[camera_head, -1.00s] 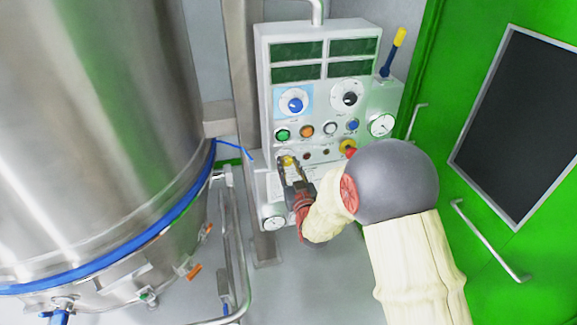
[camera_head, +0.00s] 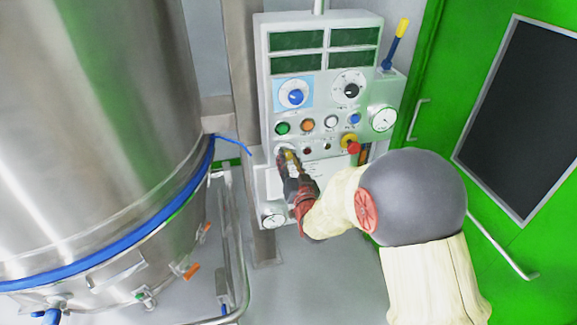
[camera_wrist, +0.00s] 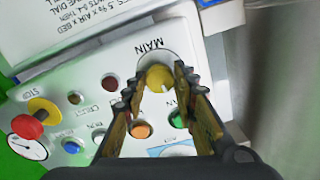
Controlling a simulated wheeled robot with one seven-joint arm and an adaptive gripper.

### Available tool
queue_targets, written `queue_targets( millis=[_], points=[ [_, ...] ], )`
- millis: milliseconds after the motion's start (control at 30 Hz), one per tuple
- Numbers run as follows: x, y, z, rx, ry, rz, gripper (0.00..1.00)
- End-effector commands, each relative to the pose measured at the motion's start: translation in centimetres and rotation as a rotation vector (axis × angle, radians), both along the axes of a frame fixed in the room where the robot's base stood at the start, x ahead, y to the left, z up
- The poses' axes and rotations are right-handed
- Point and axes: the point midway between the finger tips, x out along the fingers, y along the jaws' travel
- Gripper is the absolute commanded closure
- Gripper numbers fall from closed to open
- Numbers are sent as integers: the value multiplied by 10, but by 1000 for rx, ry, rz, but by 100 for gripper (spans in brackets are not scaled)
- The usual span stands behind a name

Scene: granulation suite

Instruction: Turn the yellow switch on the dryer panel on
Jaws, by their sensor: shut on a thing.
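The yellow switch (camera_wrist: 160,78) is a round knob on a light plate marked MAIN on the dryer panel (camera_head: 262,95). In the wrist view it sits between the tips of my gripper (camera_wrist: 158,88), whose two fingers are shut on it from either side. In the head view my gripper (camera_head: 287,158) is at the panel's lower left, and its fingers and wrist cover most of the switch. A pale pointer mark shows on the knob, but whether it reads on or off is too small to tell.
Close by on the panel are a green button (camera_head: 282,128), an orange button (camera_head: 307,125) and a red stop button on a yellow base (camera_head: 353,147). A blue dial (camera_head: 296,97) is above. A large steel vessel (camera_head: 95,120) stands left, a green door (camera_head: 520,240) right.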

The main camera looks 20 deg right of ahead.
Motion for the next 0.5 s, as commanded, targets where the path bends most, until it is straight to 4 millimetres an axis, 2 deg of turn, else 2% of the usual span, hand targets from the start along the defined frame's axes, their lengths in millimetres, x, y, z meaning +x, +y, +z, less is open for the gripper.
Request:
queue_targets(
  millis=[500],
  points=[
    [0,0,-2,464,-2,0,97]
  ],
)
